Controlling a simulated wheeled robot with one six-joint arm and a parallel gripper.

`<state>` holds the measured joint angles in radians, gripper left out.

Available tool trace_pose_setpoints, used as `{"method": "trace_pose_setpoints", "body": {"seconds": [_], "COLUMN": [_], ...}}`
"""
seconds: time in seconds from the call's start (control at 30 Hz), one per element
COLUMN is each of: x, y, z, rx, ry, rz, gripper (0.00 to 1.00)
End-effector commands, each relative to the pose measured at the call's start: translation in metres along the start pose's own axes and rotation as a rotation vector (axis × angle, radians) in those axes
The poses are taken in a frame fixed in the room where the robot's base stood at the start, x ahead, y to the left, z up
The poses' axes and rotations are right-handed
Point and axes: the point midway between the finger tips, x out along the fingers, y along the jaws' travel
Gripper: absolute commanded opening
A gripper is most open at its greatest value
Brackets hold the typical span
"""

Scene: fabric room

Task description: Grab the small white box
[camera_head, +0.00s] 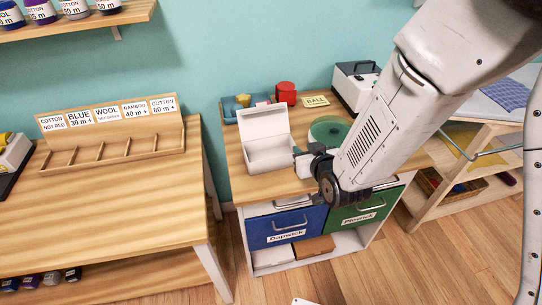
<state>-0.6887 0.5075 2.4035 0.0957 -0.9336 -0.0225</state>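A small white box (268,154) with its lid raised stands on the wooden top of the drawer cabinet (237,178). Its open inside faces the camera and looks empty. My gripper (303,162) comes in from the right, at the box's right side. Its tip looks very close to the box's right wall or touching it; I cannot tell which. My wrist hides most of the fingers, so whether they are open or closed on the wall does not show.
A green round dish (329,130) lies just behind my wrist. A blue tray (238,106), a red container (286,92), a "BALL" card (315,101) and a white device (354,85) stand behind. A sorting rack (115,137) sits on the left table.

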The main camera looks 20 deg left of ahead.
Motion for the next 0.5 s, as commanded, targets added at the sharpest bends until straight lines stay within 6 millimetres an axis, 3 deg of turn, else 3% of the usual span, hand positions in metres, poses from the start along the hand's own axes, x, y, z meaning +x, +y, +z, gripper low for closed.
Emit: {"method": "trace_pose_setpoints", "body": {"seconds": [0.5], "x": [0.062], "y": [-0.004], "z": [0.001], "rx": [-0.003], "ry": [0.015], "rz": [-0.005], "gripper": [0.28]}}
